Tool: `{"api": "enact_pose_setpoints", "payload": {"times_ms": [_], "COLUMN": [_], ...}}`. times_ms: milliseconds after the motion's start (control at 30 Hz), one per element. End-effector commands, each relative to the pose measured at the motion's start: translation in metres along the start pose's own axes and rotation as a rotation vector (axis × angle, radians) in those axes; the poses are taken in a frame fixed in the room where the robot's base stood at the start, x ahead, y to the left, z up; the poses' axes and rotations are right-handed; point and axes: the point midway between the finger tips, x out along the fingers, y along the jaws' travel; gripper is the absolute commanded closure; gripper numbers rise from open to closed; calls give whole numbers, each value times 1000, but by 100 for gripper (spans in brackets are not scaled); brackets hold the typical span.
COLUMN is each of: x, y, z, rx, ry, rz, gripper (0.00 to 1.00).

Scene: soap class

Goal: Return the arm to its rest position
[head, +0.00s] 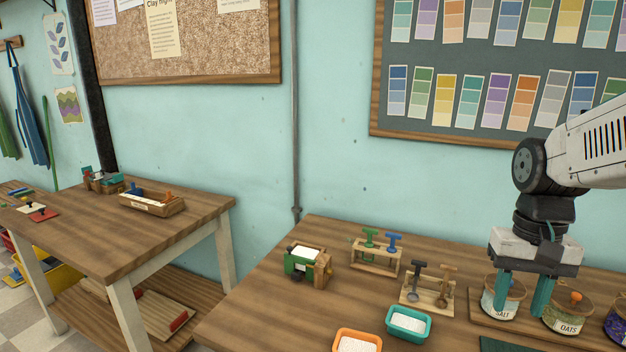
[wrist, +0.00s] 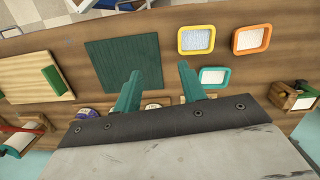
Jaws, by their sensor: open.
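My gripper (head: 520,296) hangs from my arm at the right of the head view, pointing down over the jars. Its two teal fingers are spread apart with nothing between them. In the head view the left finger overlaps the SALT jar (head: 489,303), and the right one is just left of the OATS jar (head: 567,318); I cannot tell whether they touch anything. In the wrist view the open gripper (wrist: 158,80) shows with empty space between its fingers, in front of the tabletop.
A teal tray (head: 408,323) and an orange tray (head: 357,343) of white material lie left of my gripper. Wooden tool stands (head: 375,262) and a green-and-wood block (head: 305,266) stand behind them. A green mat (wrist: 125,60) lies toward the front edge. Above the tabletop, the wall side is open.

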Motion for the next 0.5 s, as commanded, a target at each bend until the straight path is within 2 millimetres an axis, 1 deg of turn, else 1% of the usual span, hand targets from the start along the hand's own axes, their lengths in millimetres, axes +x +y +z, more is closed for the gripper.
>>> {"api": "enact_pose_setpoints", "payload": {"times_ms": [33,100,200,300,400,500], "x": [-2,-3,-1,1,0,-3], "y": [-6,-11,-17,-21,-25,-27], "z": [20,44,75,100,118,127], "rx": [-51,-115,-196,-255,-293,-322], "ry": [17,34,65,103,145,186], "rz": [1,3,5,4,0,-6], "gripper": [59,59,59,59,59,59]}}
